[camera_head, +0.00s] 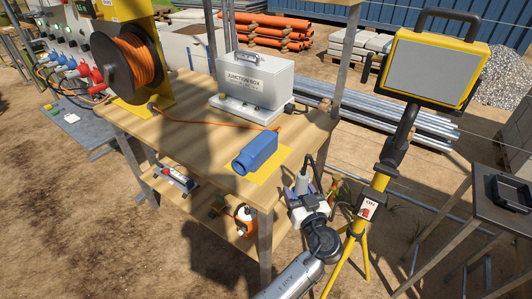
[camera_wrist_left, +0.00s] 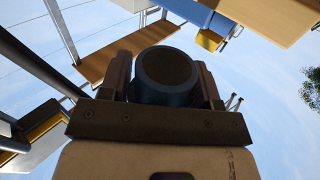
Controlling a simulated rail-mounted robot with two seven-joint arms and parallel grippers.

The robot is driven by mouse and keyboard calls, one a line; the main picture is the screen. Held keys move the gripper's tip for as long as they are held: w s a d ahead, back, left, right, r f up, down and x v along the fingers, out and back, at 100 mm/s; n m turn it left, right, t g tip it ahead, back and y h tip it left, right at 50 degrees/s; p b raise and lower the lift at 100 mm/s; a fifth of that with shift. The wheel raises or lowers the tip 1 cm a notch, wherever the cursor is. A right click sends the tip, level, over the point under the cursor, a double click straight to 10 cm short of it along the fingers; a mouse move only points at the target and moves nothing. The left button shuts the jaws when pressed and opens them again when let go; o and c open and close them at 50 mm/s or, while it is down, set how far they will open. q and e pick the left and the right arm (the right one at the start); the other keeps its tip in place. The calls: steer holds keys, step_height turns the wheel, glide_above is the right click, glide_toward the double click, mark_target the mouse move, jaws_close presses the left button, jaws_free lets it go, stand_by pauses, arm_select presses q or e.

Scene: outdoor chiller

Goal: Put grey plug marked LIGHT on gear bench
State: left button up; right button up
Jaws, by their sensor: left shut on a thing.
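A grey plug (camera_head: 302,183) with a black cable is at the front right of the wooden bench (camera_head: 190,112), beyond its corner. My left gripper (camera_head: 304,194) is shut on the plug, with its arm rising from the bottom edge. In the left wrist view the gripper (camera_wrist_left: 166,85) has a round, hollow, dark blue-grey end (camera_wrist_left: 166,70) between its two fingers. I cannot read a LIGHT marking. I cannot tell from a label which surface is the gear bench. My right gripper is not in view.
A blue connector (camera_head: 254,153) lies on a yellow mat (camera_head: 271,164) at the bench's front corner. A junction box (camera_head: 257,85) and orange cable reel (camera_head: 130,62) stand behind. A floodlight (camera_head: 432,62) on a yellow tripod stands right, beside a dark-topped table (camera_head: 487,207).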

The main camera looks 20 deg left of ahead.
arm_select(q)
steer(key=b, duration=0.2)
glide_above(279, 168)
steer(key=v, duration=0.4)
steer(key=shift+r, duration=0.2)
steer(key=w+a, duration=0.1)
steer(key=w+a+b, duration=0.1)
steer(key=w, duration=0.1)
steer(key=shift+a+f, duration=0.35)
steer(key=shift+f, duration=0.3)
steer(key=shift+s+d+f, duration=0.1)
steer(key=shift+s+f, duration=0.1)
steer(key=shift+w+b, duration=0.1)
steer(key=shift+b, duration=0.2)
steer(key=shift+f, duration=0.15)
steer(key=o, duration=1)
